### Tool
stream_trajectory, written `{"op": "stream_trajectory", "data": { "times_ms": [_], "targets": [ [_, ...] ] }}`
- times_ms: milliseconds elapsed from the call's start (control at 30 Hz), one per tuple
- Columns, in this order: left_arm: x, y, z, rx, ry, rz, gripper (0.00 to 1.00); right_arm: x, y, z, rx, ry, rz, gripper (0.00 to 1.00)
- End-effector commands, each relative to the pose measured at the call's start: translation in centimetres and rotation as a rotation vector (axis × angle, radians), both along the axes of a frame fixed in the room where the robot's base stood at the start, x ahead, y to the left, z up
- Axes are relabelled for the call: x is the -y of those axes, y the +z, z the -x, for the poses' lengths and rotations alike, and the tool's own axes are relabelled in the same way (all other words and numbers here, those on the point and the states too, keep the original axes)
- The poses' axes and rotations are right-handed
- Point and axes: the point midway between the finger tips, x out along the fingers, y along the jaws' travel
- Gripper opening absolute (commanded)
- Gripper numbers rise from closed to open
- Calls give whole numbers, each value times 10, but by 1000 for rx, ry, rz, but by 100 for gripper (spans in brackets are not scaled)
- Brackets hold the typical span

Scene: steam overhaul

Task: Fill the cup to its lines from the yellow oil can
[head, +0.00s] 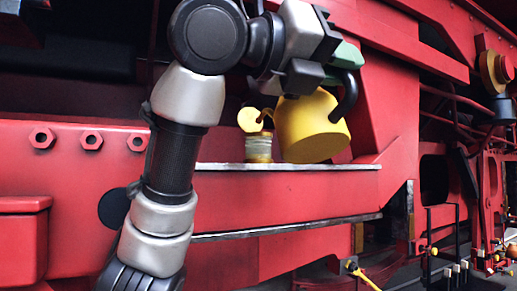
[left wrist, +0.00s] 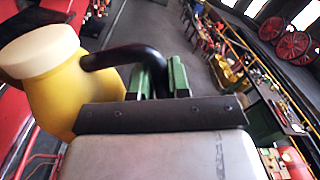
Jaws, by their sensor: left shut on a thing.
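The yellow oil can (head: 312,128) is tilted beside the cup, over the red ledge, its spout side toward the cup. My left gripper (head: 342,68) is shut on the can's black handle. The small cup (head: 258,149) stands upright on the ledge, just left of the can. A round yellow lid-like disc is above it. Amber shows low in the cup; its lines and exact level are too small to read. My right gripper is out of view.
The metal-edged ledge (head: 225,167) is narrow, with a red wall below and red beams above and right. Hex nuts (head: 91,140) stick out at left. In the left wrist view, a workbench (left wrist: 270,105) with tools stands across an open floor.

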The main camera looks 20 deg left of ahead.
Motion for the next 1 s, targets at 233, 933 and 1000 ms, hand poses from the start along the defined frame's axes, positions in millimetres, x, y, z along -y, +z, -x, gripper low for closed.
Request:
{"op": "stream_trajectory", "data": {
  "times_ms": [233, 933, 1000],
  "targets": [
    [-1, 6, 0, -9, 0, 13, 0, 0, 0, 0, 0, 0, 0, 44],
    [-2, 16, -1, -40, -1, 46, 0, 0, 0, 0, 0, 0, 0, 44],
    [-3, 19, -2, -47, -1, 54, 0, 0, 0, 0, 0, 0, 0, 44]
  ]
}}
